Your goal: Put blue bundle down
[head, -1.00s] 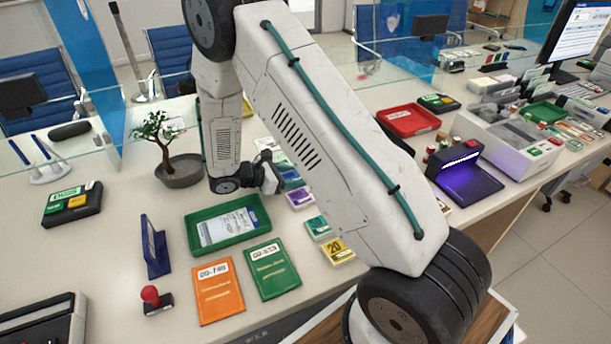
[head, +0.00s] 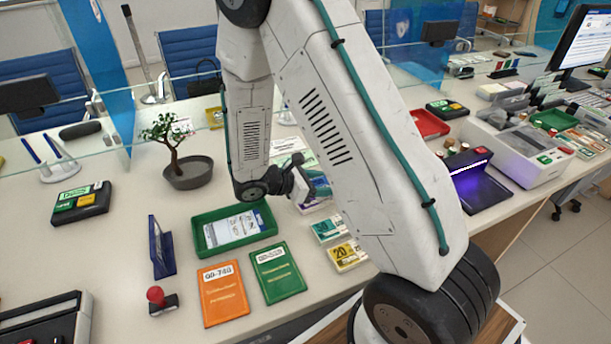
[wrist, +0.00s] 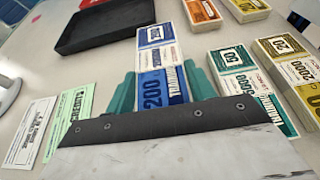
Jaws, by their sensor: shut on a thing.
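The blue bundle (wrist: 152,88), marked 200, lies between the teal fingers of my gripper (wrist: 163,90) in the wrist view. My gripper is shut on it, with a finger along each side. The bundle's far end sticks out past the fingers. In the head view, the bundle (head: 320,186) shows partly beside my gripper (head: 300,185), close over the counter, and my arm hides some of it. I cannot tell whether it touches the counter.
A black tray (wrist: 112,30) lies beyond the bundle. Teal (wrist: 238,75) and yellow (wrist: 285,65) bundles lie to its right, and paper slips (wrist: 70,118) to its left. A green tray (head: 205,250) and potted tree (head: 188,175) stand left of my arm.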

